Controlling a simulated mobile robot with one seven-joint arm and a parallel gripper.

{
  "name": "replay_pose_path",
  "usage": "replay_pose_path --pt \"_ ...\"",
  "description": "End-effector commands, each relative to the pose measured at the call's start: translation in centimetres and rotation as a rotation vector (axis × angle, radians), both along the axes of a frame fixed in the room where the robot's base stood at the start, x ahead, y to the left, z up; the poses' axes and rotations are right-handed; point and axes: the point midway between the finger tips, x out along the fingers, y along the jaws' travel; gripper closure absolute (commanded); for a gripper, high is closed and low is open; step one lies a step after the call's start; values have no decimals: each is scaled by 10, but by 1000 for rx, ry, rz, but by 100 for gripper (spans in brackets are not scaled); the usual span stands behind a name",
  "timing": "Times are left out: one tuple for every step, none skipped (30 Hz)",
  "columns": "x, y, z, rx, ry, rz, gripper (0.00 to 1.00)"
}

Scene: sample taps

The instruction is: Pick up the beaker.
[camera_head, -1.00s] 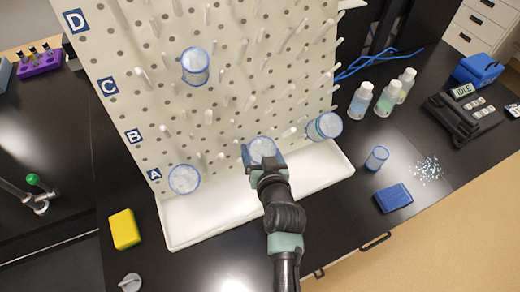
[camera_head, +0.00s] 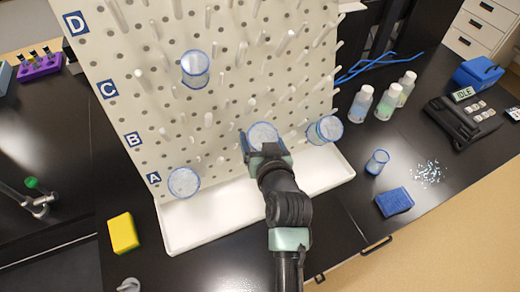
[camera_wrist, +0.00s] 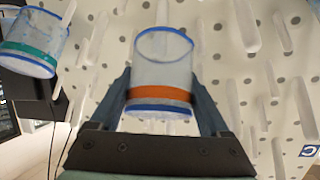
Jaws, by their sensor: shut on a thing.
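A clear beaker (camera_wrist: 162,65) with a blue rim and an orange band sits between the two fingers of my gripper (camera_wrist: 162,100) in the wrist view. My gripper (camera_head: 264,150) is shut on it in front of the white pegboard (camera_head: 235,110). The beaker (camera_head: 262,134) also shows just above the fingers in the head view, its lower part hidden. I cannot tell whether a peg is still inside it. Other beakers hang on the board: one near C (camera_head: 195,70), one near A (camera_head: 184,182), and a green-banded one (camera_head: 325,130) at the right.
A white drip tray (camera_head: 190,238) lies below the board. A yellow sponge (camera_head: 123,233), a small blue-rimmed beaker (camera_head: 377,162), a blue sponge (camera_head: 394,201) and bottles (camera_head: 361,103) stand around on the black counter. Bare pegs surround my gripper.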

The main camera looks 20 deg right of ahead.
Motion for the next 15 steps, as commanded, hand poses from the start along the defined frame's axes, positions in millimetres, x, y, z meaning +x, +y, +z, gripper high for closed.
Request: replay_pose_path --pt "0 0 13 -3 -6 0 73" --pt "-9 1 5 1 1 -2 73" --pt "-17 3 4 2 2 -2 73" --pt "-23 4 3 2 2 -2 73" --pt "-29 5 4 1 2 -2 73" --pt "-37 7 4 1 1 -1 73" --pt "-43 8 3 2 1 -2 73" --pt "-49 9 4 1 1 -2 73" --pt "-58 10 3 1 2 -2 73" --pt "-65 12 2 2 3 -2 73" --pt "-72 13 3 2 2 -1 73" --pt "-83 15 3 1 2 -1 73" --pt "-91 16 2 1 3 -2 73" --pt "-98 18 2 1 4 0 73" --pt "-109 20 2 0 3 0 73"
